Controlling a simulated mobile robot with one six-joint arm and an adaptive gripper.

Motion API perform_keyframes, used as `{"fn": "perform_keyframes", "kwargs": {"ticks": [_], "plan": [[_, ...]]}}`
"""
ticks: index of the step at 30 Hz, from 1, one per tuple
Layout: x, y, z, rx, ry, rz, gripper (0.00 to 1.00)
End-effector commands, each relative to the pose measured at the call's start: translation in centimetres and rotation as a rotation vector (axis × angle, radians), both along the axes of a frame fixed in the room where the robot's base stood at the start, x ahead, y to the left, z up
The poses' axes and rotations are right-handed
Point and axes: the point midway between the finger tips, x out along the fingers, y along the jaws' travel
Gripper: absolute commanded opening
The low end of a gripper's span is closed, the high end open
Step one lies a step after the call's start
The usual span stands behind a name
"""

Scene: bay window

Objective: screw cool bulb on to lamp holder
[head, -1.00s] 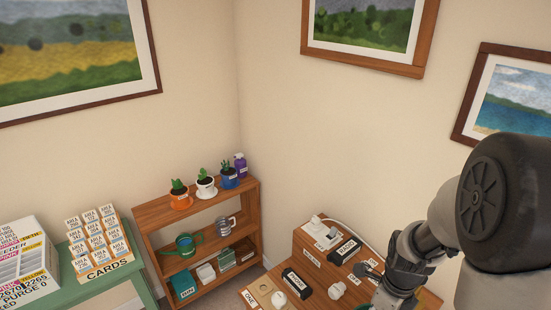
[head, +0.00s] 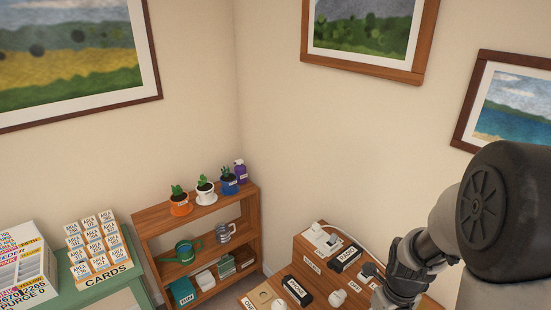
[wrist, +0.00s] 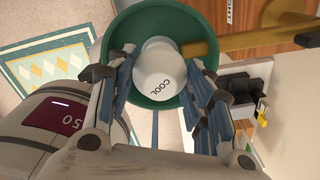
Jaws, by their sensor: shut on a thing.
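My gripper (wrist: 162,62) is shut on the cool bulb (wrist: 160,82), a white bulb marked COOL. The wrist view shows its rounded end between the blue-padded fingers. The bulb is in front of the open green lamp shade (wrist: 128,28) or partly within it; the exact depth is unclear. A brass lamp arm (wrist: 245,40) runs from the shade to the right. The lamp holder and the bulb's base are hidden, so I cannot tell whether they touch. In the head view my arm hangs at the lower right and its fingers are hidden.
A wooden desk (head: 248,301) carries holders labelled PHONE (head: 299,291) and READER (head: 345,258). White bulb-like pieces (head: 337,298) stand near them. A shelf with potted plants (head: 150,228) is left of it, and a green table with cards (head: 90,282) further left. Black plugs (wrist: 255,85) sit right of the shade.

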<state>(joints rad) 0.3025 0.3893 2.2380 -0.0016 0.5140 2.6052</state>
Motion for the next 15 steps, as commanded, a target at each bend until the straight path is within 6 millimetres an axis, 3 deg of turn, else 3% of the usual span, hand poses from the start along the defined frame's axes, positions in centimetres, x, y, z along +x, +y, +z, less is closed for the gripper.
{"fn": "perform_keyframes", "kwargs": {"ticks": [3,10,11,15], "plan": [[-0.01,0.01,-0.02,0.000,0.000,-0.084,0.39],[-0.01,0.01,-0.02,0.000,0.000,-0.099,0.39],[-0.01,0.01,-0.02,0.000,0.000,-0.098,0.49],[-0.01,0.01,-0.02,0.000,0.000,-0.097,0.58]]}}
